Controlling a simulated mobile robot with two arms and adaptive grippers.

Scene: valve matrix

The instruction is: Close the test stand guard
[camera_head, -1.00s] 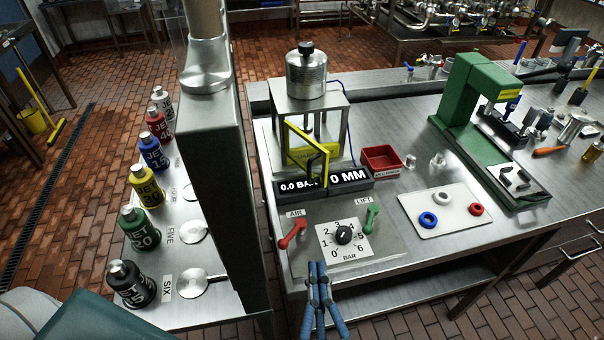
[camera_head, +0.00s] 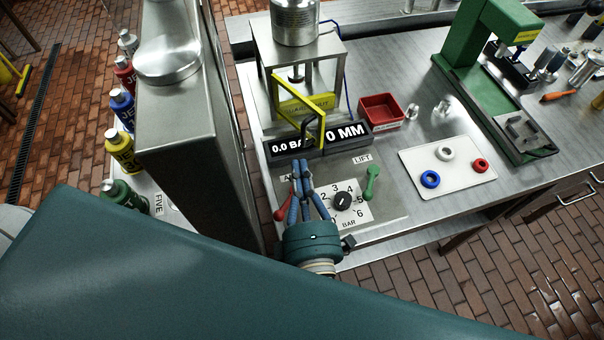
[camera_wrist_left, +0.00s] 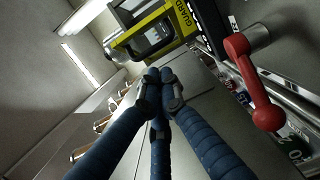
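The test stand (camera_head: 328,48) stands on the bench with a metal cylinder on top. Its yellow guard frame (camera_head: 290,88) stands out at an angle from the stand's front, with a black handle (camera_head: 321,130) at its near end. A yellow panel with GUARD lettering shows in the left wrist view (camera_wrist_left: 184,20). My left gripper (camera_head: 301,165) has its blue fingers drawn together, with nothing visible between them. It is in front of the display and below the guard handle, apart from the handle as far as I can see. My right gripper is out of view.
The red AIR lever (camera_head: 281,214) is close left of my left fingers and shows large in the wrist view (camera_wrist_left: 250,80). The pressure dial (camera_head: 342,201) and green LIFT lever (camera_head: 372,182) lie to the right. A tall metal column (camera_head: 190,120) stands left.

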